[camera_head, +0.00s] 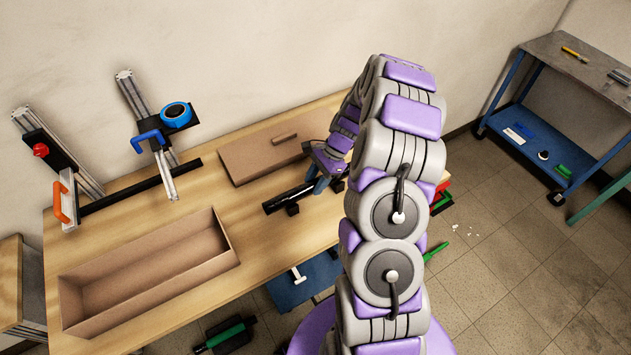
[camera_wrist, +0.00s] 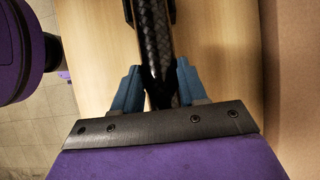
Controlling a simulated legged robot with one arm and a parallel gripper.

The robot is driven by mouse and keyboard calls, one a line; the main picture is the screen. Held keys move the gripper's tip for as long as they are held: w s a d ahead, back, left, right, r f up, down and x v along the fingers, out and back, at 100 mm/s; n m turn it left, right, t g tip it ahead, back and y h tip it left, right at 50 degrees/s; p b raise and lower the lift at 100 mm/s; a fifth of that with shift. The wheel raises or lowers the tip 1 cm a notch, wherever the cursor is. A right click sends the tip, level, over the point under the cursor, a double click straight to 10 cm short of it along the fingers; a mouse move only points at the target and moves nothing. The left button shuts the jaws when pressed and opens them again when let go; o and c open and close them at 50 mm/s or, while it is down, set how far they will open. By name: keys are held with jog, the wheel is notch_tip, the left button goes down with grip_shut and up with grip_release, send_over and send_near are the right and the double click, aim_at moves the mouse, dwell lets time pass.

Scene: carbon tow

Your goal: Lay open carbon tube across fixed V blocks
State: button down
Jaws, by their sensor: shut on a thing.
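The black carbon tube (camera_head: 287,198) lies over small dark V blocks (camera_head: 292,210) on the wooden table in the head view. My gripper (camera_head: 318,186) is at the tube's right part. In the wrist view, the blue fingers of my gripper (camera_wrist: 158,78) are shut on the woven tube (camera_wrist: 153,38), one on each side. A dark block (camera_wrist: 172,10) shows beside the tube at the top edge. I cannot tell whether the tube touches the blocks. My arm and gripper hide the tube's right end in the head view.
An open cardboard box (camera_head: 225,245) lies at the table's front left, and a brown lid (camera_head: 262,150) behind the tube. Upright metal fixtures (camera_head: 150,115) with a dark bar (camera_head: 125,192) stand at the left. A blue cart (camera_head: 535,145) stands far right.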

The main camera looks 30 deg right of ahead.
jog(key=shift+f, duration=0.15)
jog(key=c, duration=0.5)
grip_release()
